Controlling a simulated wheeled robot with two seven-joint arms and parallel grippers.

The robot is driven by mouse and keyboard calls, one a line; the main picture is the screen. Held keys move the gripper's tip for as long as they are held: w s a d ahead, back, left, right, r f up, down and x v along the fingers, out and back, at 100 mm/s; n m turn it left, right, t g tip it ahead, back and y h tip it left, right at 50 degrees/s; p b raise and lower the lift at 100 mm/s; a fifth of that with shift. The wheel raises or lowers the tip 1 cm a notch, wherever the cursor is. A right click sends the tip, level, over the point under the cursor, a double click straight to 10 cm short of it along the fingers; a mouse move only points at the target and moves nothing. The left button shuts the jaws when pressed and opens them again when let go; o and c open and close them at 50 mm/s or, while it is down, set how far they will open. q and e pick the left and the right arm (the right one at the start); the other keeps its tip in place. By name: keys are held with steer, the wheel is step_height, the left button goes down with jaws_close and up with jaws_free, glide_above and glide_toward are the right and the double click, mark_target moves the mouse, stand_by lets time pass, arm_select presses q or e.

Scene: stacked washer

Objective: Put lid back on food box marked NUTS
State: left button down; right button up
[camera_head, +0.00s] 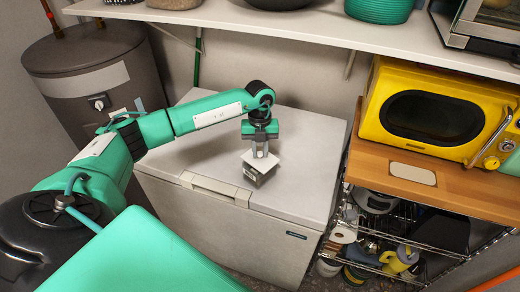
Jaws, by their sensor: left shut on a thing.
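My left gripper (261,151) points down over the white chest freezer (300,140), shut on a pale square lid (254,161). A small box (252,175) with a grey side and a dark mark is directly under the lid, over the freezer top near its front edge. The lid covers the box opening from this view. I cannot tell whether the lid is seated or slightly above the box. The word NUTS is too small to read. My right gripper is not in view.
A white shelf (300,25) with bowls and a green basket (380,8) runs above the freezer. A yellow microwave (432,115) stands on a wooden counter (450,187) at right, above a wire rack. A grey tank (90,75) stands at left. The freezer top is otherwise clear.

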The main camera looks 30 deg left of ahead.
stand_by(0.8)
arm_select(q)
steer(key=c, duration=0.7)
jaws_free()
steer(key=shift+f, duration=0.1)
steer(key=shift+r+p, duration=2)
steer(key=shift+r, duration=1.55)
steer(key=shift+c, duration=0.3)
jaws_close()
